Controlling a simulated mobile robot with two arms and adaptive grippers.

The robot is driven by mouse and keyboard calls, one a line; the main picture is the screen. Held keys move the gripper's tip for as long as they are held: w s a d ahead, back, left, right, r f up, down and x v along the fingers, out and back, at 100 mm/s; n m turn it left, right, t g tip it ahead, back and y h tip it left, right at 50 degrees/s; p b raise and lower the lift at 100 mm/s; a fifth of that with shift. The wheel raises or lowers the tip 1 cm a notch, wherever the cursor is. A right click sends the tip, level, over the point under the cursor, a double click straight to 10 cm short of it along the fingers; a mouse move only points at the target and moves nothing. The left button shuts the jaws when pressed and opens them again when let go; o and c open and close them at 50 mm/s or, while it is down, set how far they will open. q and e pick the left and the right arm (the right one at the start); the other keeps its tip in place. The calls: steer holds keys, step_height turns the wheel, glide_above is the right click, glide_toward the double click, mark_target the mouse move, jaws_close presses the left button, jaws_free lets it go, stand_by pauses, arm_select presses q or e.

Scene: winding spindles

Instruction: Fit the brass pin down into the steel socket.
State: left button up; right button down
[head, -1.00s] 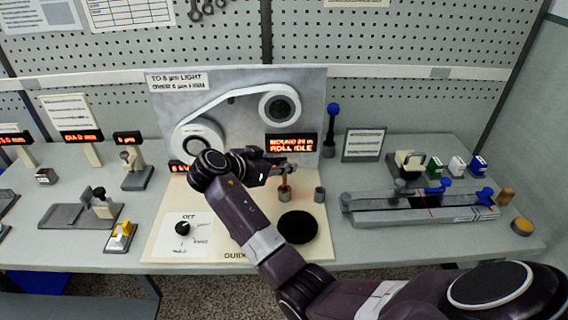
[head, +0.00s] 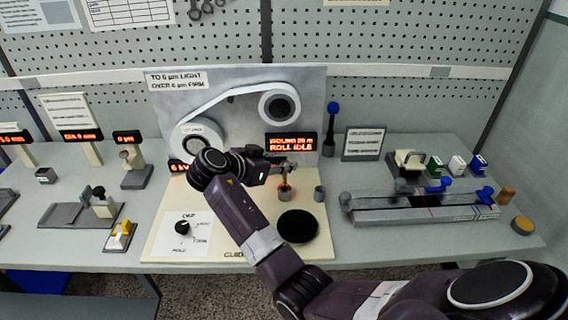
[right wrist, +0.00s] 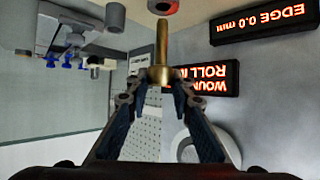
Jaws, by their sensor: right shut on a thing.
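The brass pin (right wrist: 161,45) is upright in the fingers of my right gripper (right wrist: 158,84), which is shut on its wider end. In the right wrist view its thin end points to a grey steel socket with a reddish middle (right wrist: 163,5), cut off by the top edge. The tip looks close to the socket; I cannot tell whether they touch. In the head view my right gripper (head: 289,168) is over the pin (head: 285,182), which stands right above the steel socket (head: 284,196). My left gripper is not in view.
A black round disc (head: 298,226) lies in front on the cream board (head: 252,238). Behind is an upright panel with rolls (head: 278,104) and a lit display (head: 291,143). A long grey rail fixture (head: 420,212) is at right.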

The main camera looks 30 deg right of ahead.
mark_target(284, 184)
steer(key=shift+f, duration=0.15)
stand_by(0.8)
steer(key=shift+f+b, duration=0.3)
steer(key=shift+b, duration=0.1)
steer(key=shift+f+b, duration=1.8)
steer(key=shift+f, duration=0.5)
steer(key=c, duration=2.2)
jaws_free()
steer(key=o, duration=0.6)
steer(key=v, duration=0.7)
steer(key=shift+a, duration=0.2)
steer(key=shift+r, duration=0.1)
